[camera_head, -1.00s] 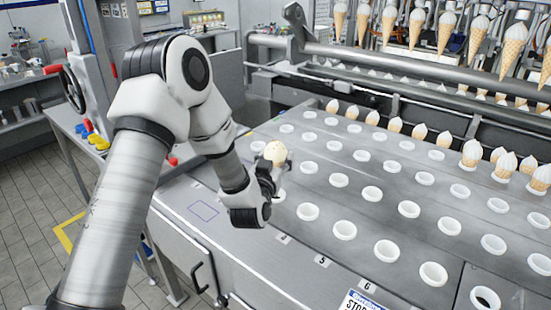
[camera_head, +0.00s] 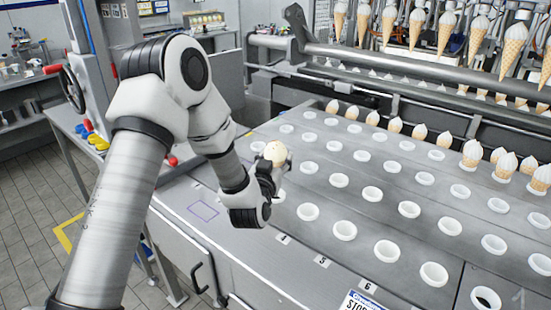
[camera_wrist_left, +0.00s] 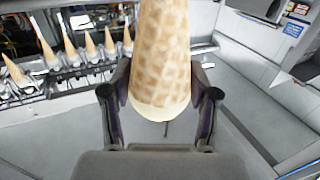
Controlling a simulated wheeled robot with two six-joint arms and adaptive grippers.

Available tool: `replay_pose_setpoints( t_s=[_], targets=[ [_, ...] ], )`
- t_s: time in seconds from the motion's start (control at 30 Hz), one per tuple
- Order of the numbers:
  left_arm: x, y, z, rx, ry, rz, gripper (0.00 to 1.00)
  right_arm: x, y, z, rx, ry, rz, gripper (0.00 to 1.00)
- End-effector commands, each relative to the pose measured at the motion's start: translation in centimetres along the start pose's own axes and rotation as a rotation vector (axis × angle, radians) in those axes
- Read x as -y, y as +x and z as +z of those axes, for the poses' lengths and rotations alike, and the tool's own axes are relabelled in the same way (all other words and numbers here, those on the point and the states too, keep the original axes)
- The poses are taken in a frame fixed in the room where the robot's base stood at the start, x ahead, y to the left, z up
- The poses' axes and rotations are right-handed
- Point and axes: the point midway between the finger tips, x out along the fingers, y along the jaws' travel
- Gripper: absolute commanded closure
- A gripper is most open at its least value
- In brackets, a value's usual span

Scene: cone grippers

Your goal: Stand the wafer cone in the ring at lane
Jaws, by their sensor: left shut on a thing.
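The wafer cone (camera_head: 275,152) is held by my left gripper (camera_head: 272,172) above the near left part of the machine deck. Only its pale rounded end shows clearly in the head view. In the left wrist view the tan, waffle-patterned cone (camera_wrist_left: 160,62) lies between the two dark fingers (camera_wrist_left: 160,98), and its far end is cut off by the top edge. White rings stand in rows on the deck; empty ones include this near ring (camera_head: 308,211) and another (camera_head: 344,230). My right gripper is not in view.
Several filled cones, such as this one (camera_head: 472,151), stand in rings at the far side and right. More cones hang from a rack (camera_head: 446,30) at the back. A grey bar (camera_head: 420,75) crosses behind the deck. Lane number labels line the front edge.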

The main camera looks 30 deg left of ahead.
Motion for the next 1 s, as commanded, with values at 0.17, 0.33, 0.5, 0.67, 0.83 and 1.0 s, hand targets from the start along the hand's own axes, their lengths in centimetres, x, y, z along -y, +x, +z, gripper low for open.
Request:
replay_pose_setpoints(
  t_s=[0.17,0.33,0.5,0.67,0.83,1.0],
  targets=[
    [0.0,0.0,0.0,0.000,0.000,0.000,0.54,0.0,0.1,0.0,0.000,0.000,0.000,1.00],
    [0.0,0.0,0.0,0.000,0.000,0.000,0.54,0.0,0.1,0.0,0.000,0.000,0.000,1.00],
    [0.0,0.0,0.4,0.000,0.000,0.000,0.54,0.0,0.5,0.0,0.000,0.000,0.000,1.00],
    [0.0,0.0,0.8,0.000,0.000,0.000,0.54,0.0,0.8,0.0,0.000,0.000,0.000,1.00],
    [0.0,0.0,1.3,0.000,0.000,0.000,0.54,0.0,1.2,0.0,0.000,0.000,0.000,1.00],
    [0.0,0.0,1.7,0.000,0.000,0.000,0.54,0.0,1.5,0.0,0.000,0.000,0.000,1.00]
  ],
)
